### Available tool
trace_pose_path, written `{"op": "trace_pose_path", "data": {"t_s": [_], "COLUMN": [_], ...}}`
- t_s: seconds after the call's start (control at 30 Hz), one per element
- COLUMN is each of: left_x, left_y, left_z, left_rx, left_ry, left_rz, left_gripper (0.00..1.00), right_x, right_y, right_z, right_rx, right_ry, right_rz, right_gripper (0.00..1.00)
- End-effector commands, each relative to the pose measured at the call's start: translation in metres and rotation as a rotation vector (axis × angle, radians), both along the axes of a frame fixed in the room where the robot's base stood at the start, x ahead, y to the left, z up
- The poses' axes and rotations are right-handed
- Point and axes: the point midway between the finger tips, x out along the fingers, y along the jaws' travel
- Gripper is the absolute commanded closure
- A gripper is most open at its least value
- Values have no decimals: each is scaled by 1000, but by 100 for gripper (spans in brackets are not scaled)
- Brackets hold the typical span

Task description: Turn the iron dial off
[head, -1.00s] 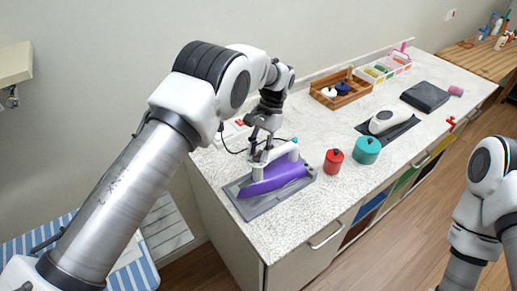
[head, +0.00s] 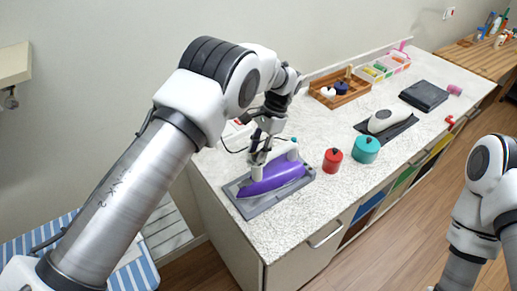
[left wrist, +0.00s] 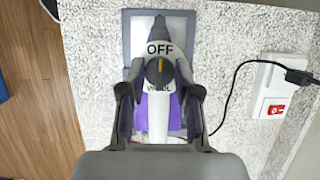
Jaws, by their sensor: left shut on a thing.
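The purple and white iron (head: 272,182) rests on a grey tray (head: 250,211) at the near left end of the counter. Its dark round dial (left wrist: 159,73) shows in the left wrist view, with OFF printed above it and a partly covered word below. The dial's orange mark is on its upper side, towards OFF. My left gripper (head: 260,160) is down at the iron; in the left wrist view its fingers (left wrist: 159,80) are on both sides of the dial, closed on it. Finger contact is small and partly hidden. My right gripper is out of view.
A power switch plate (left wrist: 274,90) with a red switch and a black cord lies beside the iron. A red pot (head: 333,160) and a teal pot (head: 366,149) stand to its right. A wooden tray (head: 341,92) stands farther back.

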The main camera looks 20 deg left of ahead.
Motion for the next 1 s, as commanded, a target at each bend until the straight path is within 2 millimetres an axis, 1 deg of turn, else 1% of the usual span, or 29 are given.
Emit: {"op": "trace_pose_path", "data": {"t_s": [0.03,0.07,0.1,0.13,0.43,0.53,0.67,0.9,1.0], "left_x": [0,0,0,0,0,3,11,30,34], "left_y": [0,0,0,0,0,-2,-8,-24,-27], "left_z": [0,0,0,0,1,8,32,88,101], "left_rx": [-1,-1,-1,0,0,0,0,-1,0], "left_ry": [-1,-1,-1,0,0,-2,-4,-5,-1], "left_rz": [0,0,0,0,1,1,0,0,0], "left_gripper": [100,64,50,43,43,43,43,43,43], "right_x": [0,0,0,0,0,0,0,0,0], "right_y": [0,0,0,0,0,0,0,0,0], "right_z": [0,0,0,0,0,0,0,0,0], "right_rx": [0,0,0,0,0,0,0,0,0], "right_ry": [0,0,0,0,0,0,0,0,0], "right_rz": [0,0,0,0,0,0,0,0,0], "right_gripper": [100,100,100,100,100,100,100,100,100]}}
